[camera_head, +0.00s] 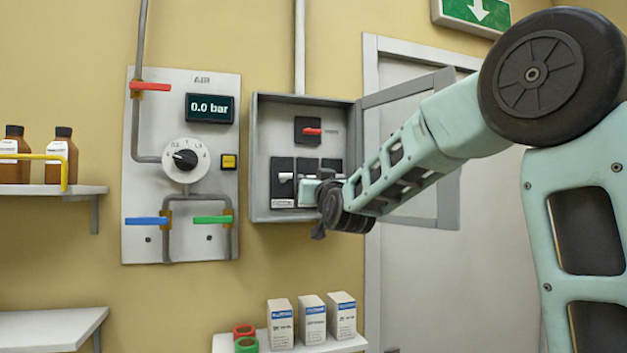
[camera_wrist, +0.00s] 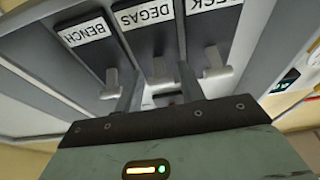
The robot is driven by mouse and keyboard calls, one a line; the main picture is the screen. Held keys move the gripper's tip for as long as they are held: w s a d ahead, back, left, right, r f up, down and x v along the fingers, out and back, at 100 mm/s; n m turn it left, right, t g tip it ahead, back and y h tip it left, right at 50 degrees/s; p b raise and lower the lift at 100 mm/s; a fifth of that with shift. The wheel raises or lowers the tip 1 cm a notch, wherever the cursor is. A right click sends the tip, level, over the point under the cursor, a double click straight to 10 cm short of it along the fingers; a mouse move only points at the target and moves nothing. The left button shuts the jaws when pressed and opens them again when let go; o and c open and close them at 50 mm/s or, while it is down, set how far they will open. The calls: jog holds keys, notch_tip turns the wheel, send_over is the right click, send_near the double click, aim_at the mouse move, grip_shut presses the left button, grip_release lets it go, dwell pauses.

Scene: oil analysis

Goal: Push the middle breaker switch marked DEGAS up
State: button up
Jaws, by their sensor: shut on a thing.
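The breaker box (camera_head: 254,160) is open on the wall, with a row of black breaker switches in its lower part. In the wrist view, the middle switch plate (camera_wrist: 146,38) is marked DEGAS, its label upside down. Its pale lever (camera_wrist: 160,70) lies between the two fingers of my gripper (camera_wrist: 158,90), which is shut on it. In the head view, my gripper (camera_head: 322,184) is at the lower right of the box and hides most of the middle switch.
The BENCH switch (camera_wrist: 86,56) and another switch (camera_wrist: 212,40), its label cut off, flank the middle one closely. A red-handled switch (camera_head: 312,131) sits above the row. The box's open door (camera_head: 448,185) is behind my arm. White cartons (camera_head: 312,320) stand on a shelf below.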

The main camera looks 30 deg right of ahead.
jog(key=shift+r+g+p, duration=0.4)
jog(key=shift+g+p, duration=0.4)
jog(key=shift+p, duration=0.05)
jog(key=shift+y, duration=0.3)
jog(key=o, duration=0.8)
jog(key=shift+o, duration=0.2)
jog(key=shift+f, duration=0.15)
